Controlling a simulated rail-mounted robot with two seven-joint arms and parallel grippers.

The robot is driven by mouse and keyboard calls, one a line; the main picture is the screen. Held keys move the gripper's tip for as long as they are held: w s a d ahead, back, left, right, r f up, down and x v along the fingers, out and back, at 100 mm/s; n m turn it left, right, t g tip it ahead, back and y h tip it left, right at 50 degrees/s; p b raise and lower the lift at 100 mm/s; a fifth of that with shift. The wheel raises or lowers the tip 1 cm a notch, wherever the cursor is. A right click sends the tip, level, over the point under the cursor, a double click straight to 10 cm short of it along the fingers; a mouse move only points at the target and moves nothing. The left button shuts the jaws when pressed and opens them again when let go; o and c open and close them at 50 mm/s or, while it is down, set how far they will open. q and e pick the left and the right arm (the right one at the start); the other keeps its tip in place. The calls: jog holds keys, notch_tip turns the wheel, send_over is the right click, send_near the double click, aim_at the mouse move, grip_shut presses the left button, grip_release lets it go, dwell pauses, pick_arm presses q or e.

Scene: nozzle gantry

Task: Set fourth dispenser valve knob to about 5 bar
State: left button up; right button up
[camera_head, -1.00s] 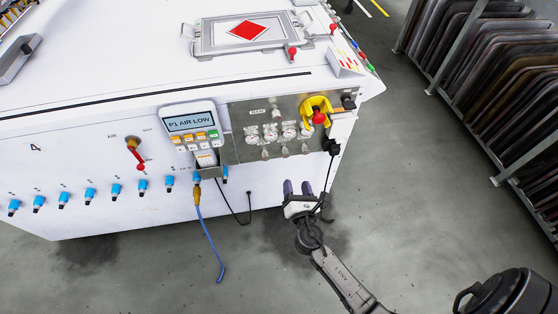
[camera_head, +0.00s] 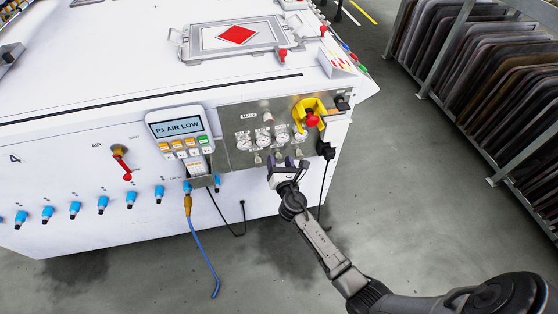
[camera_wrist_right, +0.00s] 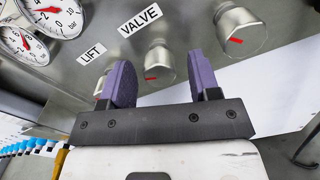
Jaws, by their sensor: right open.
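A metal panel (camera_head: 232,158) carries a row of small round gauges (camera_head: 263,140) with knobs below. In the right wrist view a silver knob (camera_wrist_right: 158,60) with a red mark sits below the label VALVE (camera_wrist_right: 140,20). Another knob (camera_wrist_right: 238,30) is up and to its right, and a third, below the label LIFT (camera_wrist_right: 92,53), is partly hidden by a finger. My right gripper (camera_head: 287,164) is open just in front of the panel's lower part. In the wrist view its fingers (camera_wrist_right: 162,76) stand either side of the VALVE knob, apparently short of it. The left gripper is not in view.
A yellow bracket with a red button (camera_head: 312,120) is right of the gauges. A display reading P1 AIR LOW (camera_head: 175,127) hangs left of the panel. Blue fittings (camera_head: 131,200) and a blue hose (camera_head: 202,255) are lower left. A sheet rack (camera_head: 490,80) stands far right.

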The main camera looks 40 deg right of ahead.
jog(key=shift+w+d, duration=0.3)
jog(key=shift+w, duration=0.35)
jog(key=shift+c, duration=0.3)
jog(key=c, duration=0.9)
jog(key=shift+o, duration=0.2)
